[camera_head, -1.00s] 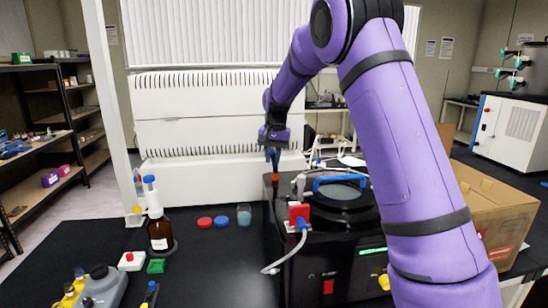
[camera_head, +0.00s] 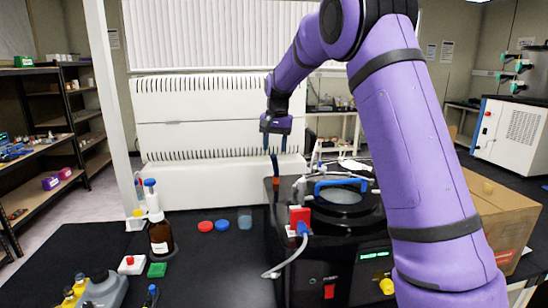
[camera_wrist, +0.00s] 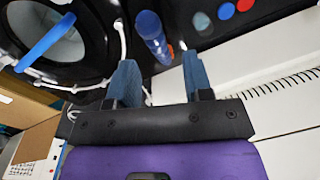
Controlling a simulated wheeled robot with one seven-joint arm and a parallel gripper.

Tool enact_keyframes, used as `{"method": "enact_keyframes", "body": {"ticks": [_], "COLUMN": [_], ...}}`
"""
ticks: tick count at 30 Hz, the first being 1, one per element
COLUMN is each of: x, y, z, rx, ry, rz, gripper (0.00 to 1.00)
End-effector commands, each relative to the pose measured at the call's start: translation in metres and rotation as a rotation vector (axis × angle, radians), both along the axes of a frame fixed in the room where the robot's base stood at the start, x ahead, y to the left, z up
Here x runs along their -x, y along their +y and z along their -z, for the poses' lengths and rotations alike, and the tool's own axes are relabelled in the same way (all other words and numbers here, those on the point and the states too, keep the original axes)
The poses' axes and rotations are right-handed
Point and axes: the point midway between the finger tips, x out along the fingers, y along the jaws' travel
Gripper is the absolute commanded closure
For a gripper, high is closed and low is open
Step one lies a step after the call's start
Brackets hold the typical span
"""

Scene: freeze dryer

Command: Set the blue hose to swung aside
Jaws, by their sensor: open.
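The blue hose (camera_head: 274,164) is a short dark-blue upright piece, leaning slightly, above an orange base at the back left corner of the black machine (camera_head: 345,268). My gripper (camera_head: 275,146) is open and empty just above it, fingers pointing down. In the wrist view the blue hose (camera_wrist: 151,32) appears as a blue cylinder beyond the gap between my open fingertips (camera_wrist: 159,62), nearer the left one. I see no contact between fingers and hose.
A blue arched handle (camera_head: 341,183) crosses the machine's round lid to the right. A red block (camera_head: 299,218) with a white tube is on the front left. A brown bottle (camera_head: 160,236) and coloured caps stand on the bench. A cardboard box (camera_head: 492,215) stands at right.

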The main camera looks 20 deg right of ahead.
Motion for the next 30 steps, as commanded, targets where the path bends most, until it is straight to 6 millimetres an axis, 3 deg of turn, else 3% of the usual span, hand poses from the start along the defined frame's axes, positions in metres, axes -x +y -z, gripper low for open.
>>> {"method": "enact_keyframes", "body": {"ticks": [6, 12, 30], "x": [0.001, 0.002, 0.005], "y": [-0.002, -0.003, -0.003], "z": [-0.037, -0.053, -0.057], "rx": [0.000, 0.000, 0.000], "ry": [-0.004, -0.001, -0.004], "rz": [0.000, 0.000, -0.002], "gripper": [0.54, 0.54, 0.54]}}
